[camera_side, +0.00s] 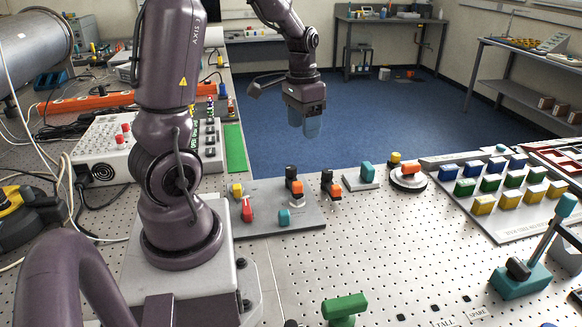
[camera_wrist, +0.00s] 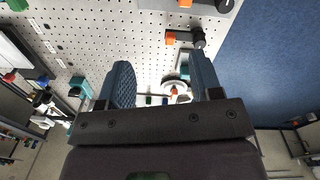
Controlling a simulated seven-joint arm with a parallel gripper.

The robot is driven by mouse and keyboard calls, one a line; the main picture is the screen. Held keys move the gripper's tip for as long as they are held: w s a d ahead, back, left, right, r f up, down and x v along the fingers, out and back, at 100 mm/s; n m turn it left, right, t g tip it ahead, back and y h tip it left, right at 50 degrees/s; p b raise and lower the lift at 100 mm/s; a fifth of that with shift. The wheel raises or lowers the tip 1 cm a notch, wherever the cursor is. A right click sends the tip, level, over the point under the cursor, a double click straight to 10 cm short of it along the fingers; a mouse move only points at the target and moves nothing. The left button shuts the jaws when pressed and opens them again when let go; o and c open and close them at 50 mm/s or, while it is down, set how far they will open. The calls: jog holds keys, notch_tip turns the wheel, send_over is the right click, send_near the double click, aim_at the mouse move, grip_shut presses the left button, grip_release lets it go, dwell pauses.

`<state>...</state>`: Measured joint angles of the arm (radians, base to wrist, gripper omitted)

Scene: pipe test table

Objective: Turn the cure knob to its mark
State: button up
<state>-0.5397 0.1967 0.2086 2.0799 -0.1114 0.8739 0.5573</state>
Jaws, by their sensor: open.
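No label reading "cure" is legible, so I cannot tell for sure which knob it is. A dial with an orange part also shows between my fingers in the wrist view (camera_wrist: 174,86). Its mark cannot be made out. My gripper (camera_side: 312,122) is open and empty, high above and behind the row of controls, apart from all of them. Its two blue fingers frame the table in the wrist view (camera_wrist: 160,70).
A grey panel (camera_side: 310,220) carries yellow, red, teal and orange-black controls. A teal block (camera_side: 368,171) sits on a small plate left of the dial. A board of coloured buttons (camera_side: 500,212), a teal lever (camera_side: 530,270) and a green handle (camera_side: 345,307) stand nearby.

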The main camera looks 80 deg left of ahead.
aim_at(291, 167)
jog(key=a+f+m, duration=0.6)
jog(key=a+m, duration=0.2)
jog(key=a, duration=0.4)
jog(key=f, duration=1.2)
jog(key=shift+s+d+f, duration=0.1)
jog(key=shift+d+f, duration=0.1)
jog(key=shift+d, duration=0.05)
jog(key=c, duration=0.9)
